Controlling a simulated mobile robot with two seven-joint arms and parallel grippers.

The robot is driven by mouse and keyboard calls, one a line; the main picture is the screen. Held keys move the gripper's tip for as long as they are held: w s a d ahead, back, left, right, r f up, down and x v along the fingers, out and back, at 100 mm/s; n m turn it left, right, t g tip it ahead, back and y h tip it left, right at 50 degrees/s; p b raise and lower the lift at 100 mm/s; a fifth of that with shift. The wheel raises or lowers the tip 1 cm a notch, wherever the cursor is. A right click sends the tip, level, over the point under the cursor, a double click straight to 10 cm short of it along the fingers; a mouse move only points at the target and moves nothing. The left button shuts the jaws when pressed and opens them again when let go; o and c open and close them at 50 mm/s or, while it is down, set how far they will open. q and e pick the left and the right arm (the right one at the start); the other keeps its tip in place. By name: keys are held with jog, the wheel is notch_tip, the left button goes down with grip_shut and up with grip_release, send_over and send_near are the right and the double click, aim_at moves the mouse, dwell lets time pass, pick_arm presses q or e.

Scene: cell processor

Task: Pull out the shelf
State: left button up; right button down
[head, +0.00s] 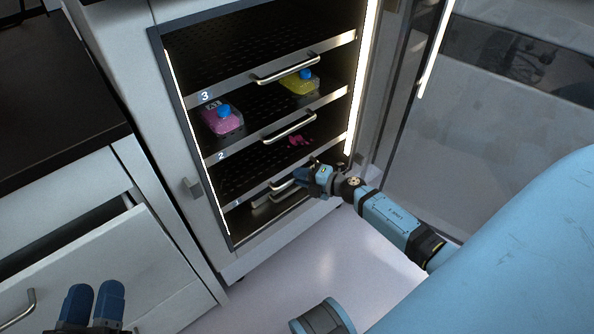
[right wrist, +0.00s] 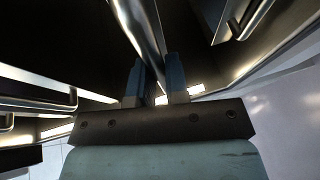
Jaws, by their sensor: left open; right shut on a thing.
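The cabinet holds several perforated shelves with metal front strips and bar handles, labelled 3, 2 and 1 from top down. Shelf 1 (head: 237,203) is the lowest labelled one. My right gripper (head: 302,177) is at its handle (head: 281,184), hiding the handle's right part. In the right wrist view, my right gripper (right wrist: 155,88) has its blue fingers either side of the metal handle bar (right wrist: 143,25), shut on it. My left gripper (head: 96,292) is open and empty at the lower left of the head view, away from the shelves.
Pink pieces (head: 299,141) lie on shelf 1. A glass door (head: 455,140) stands open at right. A drawer (head: 110,265) is partly open at left. Floor in front is clear.

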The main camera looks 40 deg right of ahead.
pick_arm(q)
notch_tip(320, 180, up, 4)
jog(key=t+p, duration=0.2)
jog(key=p, duration=0.1)
notch_tip(320, 180, down, 7)
jog(key=a+g+y+p, duration=0.2)
jog(key=g, duration=0.1)
jog(key=shift+a+r+n+p, duration=0.2)
jog(key=shift+a+n+p, duration=0.05)
jog(key=shift+n+p, duration=0.05)
pick_arm(e)
jog(key=s+d, duration=0.2)
jog(key=s, duration=2.4)
pick_arm(q)
jog(key=shift+s, duration=0.15)
pick_arm(e)
jog(key=shift+s, duration=0.1)
jog(key=c, duration=1.1)
grip_release()
